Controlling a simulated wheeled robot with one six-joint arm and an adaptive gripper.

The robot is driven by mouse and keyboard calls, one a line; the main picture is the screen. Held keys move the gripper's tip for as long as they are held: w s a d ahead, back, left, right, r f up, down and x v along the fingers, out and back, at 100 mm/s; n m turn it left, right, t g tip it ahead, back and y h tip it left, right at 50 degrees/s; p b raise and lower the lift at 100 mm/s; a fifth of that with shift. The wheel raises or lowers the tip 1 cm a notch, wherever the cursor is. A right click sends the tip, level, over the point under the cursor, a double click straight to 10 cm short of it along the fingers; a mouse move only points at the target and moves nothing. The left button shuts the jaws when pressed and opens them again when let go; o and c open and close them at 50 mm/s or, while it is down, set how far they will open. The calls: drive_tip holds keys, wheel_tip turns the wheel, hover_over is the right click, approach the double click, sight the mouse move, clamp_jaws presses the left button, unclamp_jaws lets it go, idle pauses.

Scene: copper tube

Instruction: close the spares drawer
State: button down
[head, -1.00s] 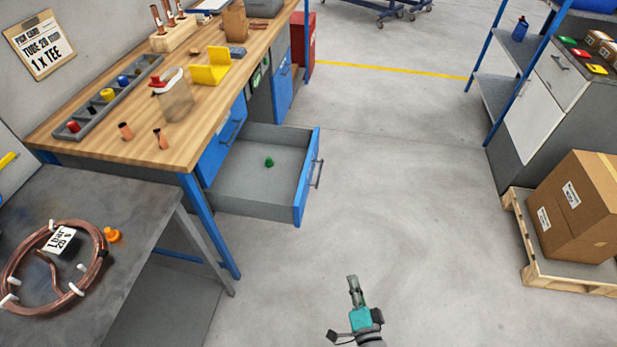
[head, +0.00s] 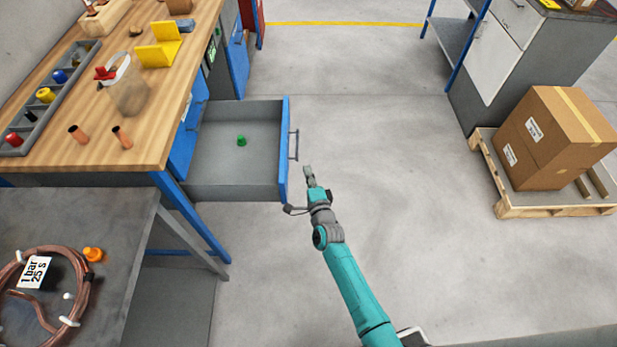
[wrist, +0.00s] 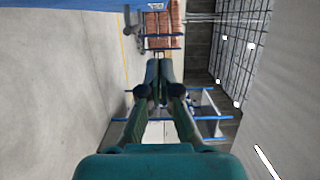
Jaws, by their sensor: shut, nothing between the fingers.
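The spares drawer (head: 230,177) stands pulled far out from under the wooden workbench in the head view. It has a blue front (head: 284,150) with a grey bar handle (head: 294,145) on its outer face. A small green part (head: 241,141) lies on the drawer's grey floor. My gripper (head: 307,170) is just right of the drawer front, a little nearer than the handle, with a gap that looks small; I cannot tell the exact distance. In the wrist view my gripper (wrist: 158,64) is shut with its fingertips together and empty.
The wooden bench (head: 120,155) carries copper pieces, a yellow block (head: 160,45) and a parts tray. A grey table (head: 95,210) with a copper coil (head: 45,310) stands front left. A carton (head: 550,140) sits on a pallet (head: 550,205) at right. The floor between is clear.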

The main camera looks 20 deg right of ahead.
drive_tip(key=w+a, duration=0.3)
drive_tip(key=w, duration=0.4)
drive_tip(key=shift+a, duration=0.15)
drive_tip(key=shift+a, duration=0.1)
idle(0.4)
